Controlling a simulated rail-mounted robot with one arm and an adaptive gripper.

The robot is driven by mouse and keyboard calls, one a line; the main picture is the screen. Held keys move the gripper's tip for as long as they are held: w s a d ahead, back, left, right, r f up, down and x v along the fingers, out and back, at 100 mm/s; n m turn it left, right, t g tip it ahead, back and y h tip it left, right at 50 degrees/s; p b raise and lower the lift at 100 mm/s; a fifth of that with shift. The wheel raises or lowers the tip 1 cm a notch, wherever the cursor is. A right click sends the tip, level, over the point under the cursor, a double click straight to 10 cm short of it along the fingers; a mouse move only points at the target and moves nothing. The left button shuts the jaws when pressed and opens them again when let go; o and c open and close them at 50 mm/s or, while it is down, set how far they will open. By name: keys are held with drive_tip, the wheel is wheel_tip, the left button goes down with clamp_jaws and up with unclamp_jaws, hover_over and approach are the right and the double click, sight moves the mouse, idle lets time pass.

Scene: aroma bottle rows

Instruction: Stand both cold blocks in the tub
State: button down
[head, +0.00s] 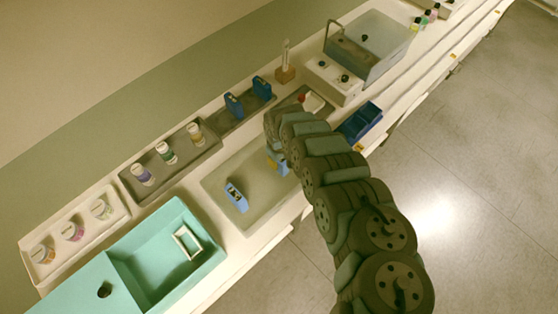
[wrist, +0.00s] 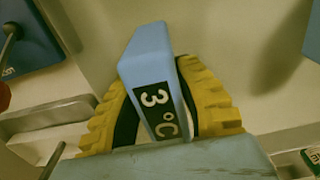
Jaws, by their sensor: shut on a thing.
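A light blue cold block (head: 236,195) with a dark label is in the shallow grey tub (head: 216,185), toward its left end, and looks upright. My gripper (wrist: 162,115) is shut on another light blue cold block (wrist: 148,55), whose black label reads "3°C". The yellow fingers press on both its sides. In the head view, this held block (head: 281,165) is at the tub's right end, partly hidden by my arm. I cannot tell whether it touches the tub floor.
Two dark blue blocks (head: 234,105) stand in a grey tray behind the tub. Bottles (head: 166,153) stand in trays at the back left. A teal box (head: 190,290) with a white frame is at the front left. A dark blue bin (head: 362,120) lies right of my arm.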

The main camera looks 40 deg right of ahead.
drive_tip(key=shift+f+b, duration=0.35)
drive_tip(key=shift+f, duration=0.2)
drive_tip(key=c, duration=0.8)
unclamp_jaws()
drive_tip(key=shift+r, duration=0.1)
drive_tip(key=shift+d+r, duration=0.1)
drive_tip(key=shift+r, duration=5.8)
